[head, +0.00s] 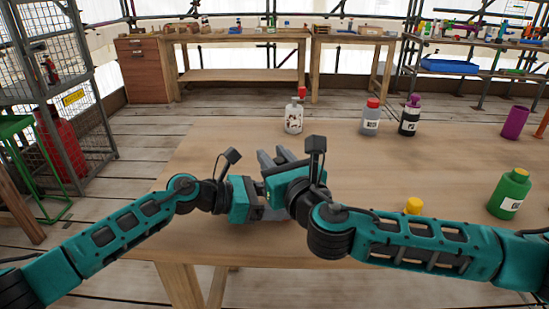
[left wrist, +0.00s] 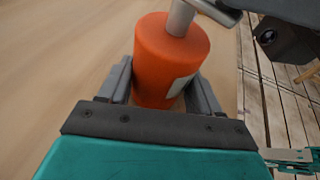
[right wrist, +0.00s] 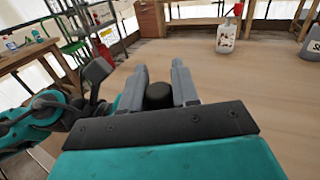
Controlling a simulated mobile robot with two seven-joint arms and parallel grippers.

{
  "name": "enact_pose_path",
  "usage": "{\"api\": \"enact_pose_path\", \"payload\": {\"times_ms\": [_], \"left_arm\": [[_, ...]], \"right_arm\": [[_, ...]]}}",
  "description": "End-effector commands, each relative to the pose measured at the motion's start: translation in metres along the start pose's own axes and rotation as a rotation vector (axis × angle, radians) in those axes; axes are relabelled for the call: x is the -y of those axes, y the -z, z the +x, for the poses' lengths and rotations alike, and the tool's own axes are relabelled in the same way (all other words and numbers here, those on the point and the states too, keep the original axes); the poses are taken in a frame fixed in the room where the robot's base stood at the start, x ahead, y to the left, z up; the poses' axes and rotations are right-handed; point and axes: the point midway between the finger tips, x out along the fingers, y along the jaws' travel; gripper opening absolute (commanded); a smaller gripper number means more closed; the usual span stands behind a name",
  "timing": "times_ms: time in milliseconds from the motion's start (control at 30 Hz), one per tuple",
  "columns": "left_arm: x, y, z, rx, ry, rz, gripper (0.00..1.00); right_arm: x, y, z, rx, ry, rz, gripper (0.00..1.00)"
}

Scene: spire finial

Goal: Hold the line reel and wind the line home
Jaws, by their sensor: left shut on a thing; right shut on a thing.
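The line reel appears to be the orange cylinder (left wrist: 168,62) with a pale label in the left wrist view. My left gripper (head: 268,207) is shut around its sides, with one finger on each side. A grey metal shaft (left wrist: 181,18) rises from its top and meets a crosspiece at the picture's top edge. In the right wrist view a dark round knob (right wrist: 159,95) sits between the fingers of my right gripper (head: 274,157), which is shut on it. In the head view the two grippers are close together over the table, and they hide the reel and knob.
The wooden table (head: 225,150) holds a white bottle with a red top (head: 294,116), a grey bottle (head: 370,118), a black bottle (head: 409,117), a purple cup (head: 514,122) and a green bottle (head: 510,195). A yellow cap (head: 413,205) shows behind my right arm. The table's left part is clear.

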Motion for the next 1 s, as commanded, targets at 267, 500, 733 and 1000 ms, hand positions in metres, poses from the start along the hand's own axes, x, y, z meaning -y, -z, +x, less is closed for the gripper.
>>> {"api": "enact_pose_path", "payload": {"times_ms": [267,500,733,1000], "left_arm": [[-0.0002,0.0,-0.0001,0.0,-0.001,-0.001,0.47],[0.0002,0.0,0.0001,0.0,0.001,-0.001,0.47],[0.0005,-0.0001,0.0002,0.0,0.001,-0.001,0.47],[0.0007,-0.0001,0.0004,0.0,0.002,-0.001,0.47]], "right_arm": [[-0.001,-0.0001,0.001,0.002,0.03,0.002,0.0],[-0.0017,-0.0003,0.0033,0.002,0.156,0.008,0.0],[-0.0002,-0.0003,0.0063,0.001,0.354,0.016,0.0],[0.0033,-0.0003,0.0091,-0.001,0.583,0.024,0.0]]}}
